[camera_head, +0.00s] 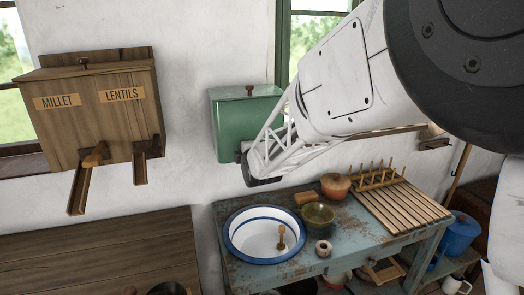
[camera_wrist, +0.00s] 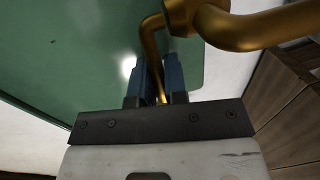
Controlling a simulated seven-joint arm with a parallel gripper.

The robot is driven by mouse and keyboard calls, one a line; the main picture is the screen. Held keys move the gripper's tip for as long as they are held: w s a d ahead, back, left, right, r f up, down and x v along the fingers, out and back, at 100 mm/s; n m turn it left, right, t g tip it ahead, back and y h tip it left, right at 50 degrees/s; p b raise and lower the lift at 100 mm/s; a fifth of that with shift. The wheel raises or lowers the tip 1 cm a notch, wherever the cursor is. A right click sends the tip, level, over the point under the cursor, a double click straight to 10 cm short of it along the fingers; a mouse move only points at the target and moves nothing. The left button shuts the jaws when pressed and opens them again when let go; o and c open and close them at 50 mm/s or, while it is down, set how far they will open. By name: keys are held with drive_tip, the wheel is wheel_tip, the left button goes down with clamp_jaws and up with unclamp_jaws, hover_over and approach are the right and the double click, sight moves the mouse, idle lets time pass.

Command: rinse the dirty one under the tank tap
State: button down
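The green tank (camera_head: 228,125) hangs on the wall above the blue-rimmed white basin (camera_head: 235,238); it also fills much of the wrist view (camera_wrist: 70,55). Its brass tap (camera_wrist: 235,25) shows close up in the wrist view. My gripper (camera_wrist: 157,70) has its two blue fingers close together around a thin brass part of the tap, seemingly its lever. In the head view my arm hides the tank's right side and most of the tap. An olive bowl (camera_head: 318,216) stands right of the basin. I cannot tell which item is dirty.
A wooden-handled brush (camera_head: 281,238) rests in the basin. A millet and lentils dispenser (camera_head: 95,110) hangs left.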

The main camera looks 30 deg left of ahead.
drive_tip(key=shift+s+d+n+g+y, duration=0.2)
drive_tip(key=shift+d+n+g+y, duration=0.1)
drive_tip(key=shift+n+g+y, duration=0.45)
drive_tip(key=shift+s+d+n+g+y, duration=0.25)
drive_tip(key=shift+n+g+y, duration=0.3)
drive_tip(key=shift+n+g, duration=0.4)
drive_tip(key=c, duration=1.4)
unclamp_jaws()
drive_tip(key=shift+c, duration=0.2)
drive_tip(key=shift+d, duration=0.15)
drive_tip(key=v, duration=0.7)
drive_tip(key=shift+d, duration=0.25)
drive_tip(key=shift+s+r, duration=0.1)
drive_tip(key=shift+r, duration=0.05)
